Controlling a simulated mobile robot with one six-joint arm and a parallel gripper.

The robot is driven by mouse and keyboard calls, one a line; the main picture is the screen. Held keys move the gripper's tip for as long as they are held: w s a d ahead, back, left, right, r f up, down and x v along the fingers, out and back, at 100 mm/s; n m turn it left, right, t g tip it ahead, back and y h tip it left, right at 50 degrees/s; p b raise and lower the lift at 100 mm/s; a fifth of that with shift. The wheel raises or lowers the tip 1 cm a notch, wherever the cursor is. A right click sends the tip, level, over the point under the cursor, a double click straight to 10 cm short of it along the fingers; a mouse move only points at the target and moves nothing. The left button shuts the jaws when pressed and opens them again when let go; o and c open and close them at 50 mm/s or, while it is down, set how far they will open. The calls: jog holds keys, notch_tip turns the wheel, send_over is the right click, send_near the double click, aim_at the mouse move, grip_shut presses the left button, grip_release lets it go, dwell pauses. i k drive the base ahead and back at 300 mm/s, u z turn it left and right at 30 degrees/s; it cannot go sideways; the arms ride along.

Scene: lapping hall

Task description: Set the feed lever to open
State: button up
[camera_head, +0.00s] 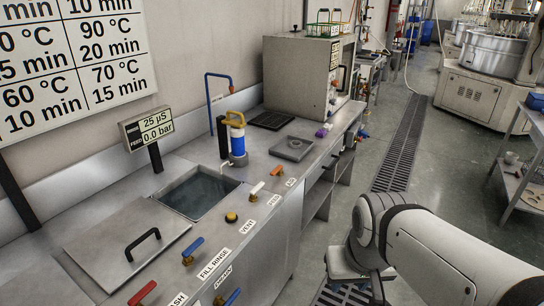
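A row of small valve levers runs along the front edge of the steel bench. A white-handled lever (257,189) stands by a small label (274,199) that may read FEED, but the print is too small to be sure. An orange-handled lever (277,173) is just beyond it, by another small label. A display (147,130) on a post reads 25 µS and 0.0 bar, with FEED on its lower line. My arm comes in at the lower right, away from the levers. I cannot make out my gripper's fingers.
A yellow knob (231,216), a blue lever (193,248) and a red lever (142,293) sit nearer along the edge. Behind them are an open sink (200,192), a lid with a black handle (128,240) and a blue filter housing (237,143). The aisle right of the bench is clear.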

aim_at(253, 193)
jog(key=z, duration=0.25)
jog(key=i, duration=1.25)
jog(key=u, duration=0.65)
